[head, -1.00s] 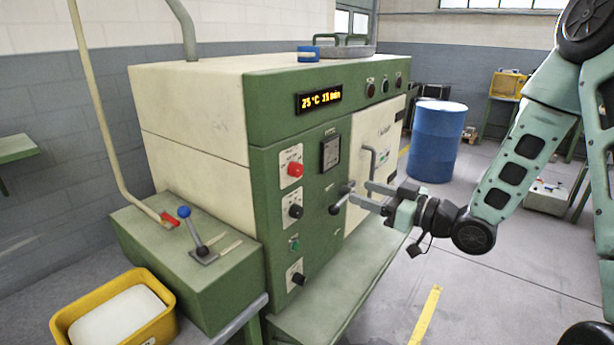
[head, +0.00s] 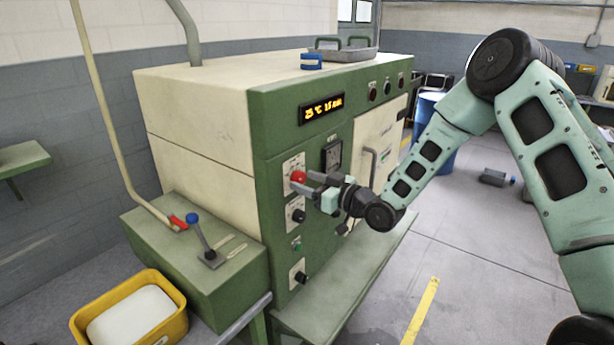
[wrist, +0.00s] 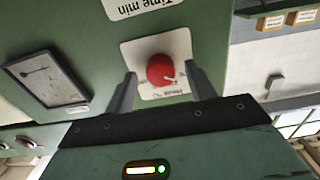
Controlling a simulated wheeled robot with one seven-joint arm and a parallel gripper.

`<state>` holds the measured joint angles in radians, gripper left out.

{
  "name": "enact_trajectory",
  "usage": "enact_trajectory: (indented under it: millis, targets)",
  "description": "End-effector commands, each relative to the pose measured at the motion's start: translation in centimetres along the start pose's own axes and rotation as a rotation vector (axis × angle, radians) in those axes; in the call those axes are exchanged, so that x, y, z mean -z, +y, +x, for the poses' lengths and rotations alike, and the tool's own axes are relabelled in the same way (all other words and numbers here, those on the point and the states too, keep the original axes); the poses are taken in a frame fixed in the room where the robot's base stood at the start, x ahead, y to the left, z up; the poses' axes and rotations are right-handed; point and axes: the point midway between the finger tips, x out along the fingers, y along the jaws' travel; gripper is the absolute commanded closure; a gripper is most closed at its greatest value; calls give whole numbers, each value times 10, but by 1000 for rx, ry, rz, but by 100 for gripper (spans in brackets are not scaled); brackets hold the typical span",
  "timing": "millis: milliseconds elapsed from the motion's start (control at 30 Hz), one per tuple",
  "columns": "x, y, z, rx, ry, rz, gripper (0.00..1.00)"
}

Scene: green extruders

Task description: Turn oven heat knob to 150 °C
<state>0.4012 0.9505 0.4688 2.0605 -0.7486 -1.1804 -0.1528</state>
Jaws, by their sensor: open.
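The red knob (head: 297,177) sits on a pale plate on the oven's green front panel, below the display (head: 321,109), which appears to read 25 °C and 15 min. My gripper (head: 302,184) is open in front of the red knob. In the wrist view the red knob (wrist: 161,70) lies between the two spread fingers (wrist: 163,92), and a gap shows on each side of it. Its plate carries a scale, seen upside down and too small to read fully. A black knob (head: 298,215) is just below in the head view.
A tray (head: 347,54) and blue item (head: 311,61) lie on the oven.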

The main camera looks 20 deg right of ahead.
Motion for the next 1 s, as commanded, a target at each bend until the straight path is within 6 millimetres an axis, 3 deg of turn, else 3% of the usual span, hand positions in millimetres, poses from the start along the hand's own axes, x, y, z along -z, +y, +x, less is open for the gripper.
enact_trajectory:
  millis: [367, 500, 533, 1000]
  targets:
    - [0, 0, 5, -1, 1, 0, 45]
    - [0, 0, 5, -1, 1, -1, 84]
    - [0, 0, 5, -1, 1, -1, 90]
    - [-2, 1, 5, -2, 1, 87, 90]
